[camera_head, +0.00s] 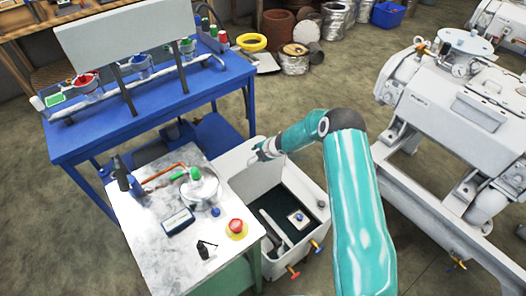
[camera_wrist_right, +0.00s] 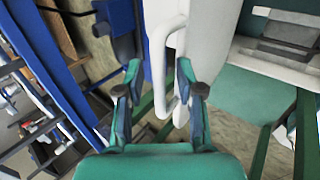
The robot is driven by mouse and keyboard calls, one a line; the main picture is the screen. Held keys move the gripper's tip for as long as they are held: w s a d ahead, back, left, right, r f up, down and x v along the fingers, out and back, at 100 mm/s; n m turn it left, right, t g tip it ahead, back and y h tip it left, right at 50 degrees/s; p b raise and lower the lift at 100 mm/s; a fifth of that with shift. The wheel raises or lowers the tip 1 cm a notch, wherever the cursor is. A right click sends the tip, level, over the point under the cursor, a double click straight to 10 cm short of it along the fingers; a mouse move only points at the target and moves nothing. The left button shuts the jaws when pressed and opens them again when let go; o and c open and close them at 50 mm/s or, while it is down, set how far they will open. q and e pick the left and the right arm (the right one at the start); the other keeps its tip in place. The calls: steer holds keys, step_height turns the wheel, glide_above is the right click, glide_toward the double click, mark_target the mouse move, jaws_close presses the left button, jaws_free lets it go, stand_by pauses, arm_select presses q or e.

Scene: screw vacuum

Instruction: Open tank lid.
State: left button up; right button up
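The white tank (camera_head: 322,200) stands on the floor right of the small marble-topped table. Its white lid (camera_head: 240,162) is raised and tilted up on the far left side, so the dark interior shows. The lid also shows in the right wrist view (camera_wrist_right: 208,40), with its white bar handle (camera_wrist_right: 157,75). My right gripper (camera_head: 260,152) is by the raised lid. In the right wrist view my right gripper (camera_wrist_right: 158,80) has its fingers apart on either side of the handle; firm contact cannot be seen. My left gripper is in neither view.
The marble-topped table (camera_head: 150,245) carries a red button (camera_head: 236,226) and a glass vessel. A blue bench (camera_head: 110,135) stands behind it. A large white machine (camera_head: 455,105) is at right. Inside the tank is a small panel with a blue knob (camera_head: 298,217).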

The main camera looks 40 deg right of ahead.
steer(key=v, duration=1.2)
stand_by(0.3)
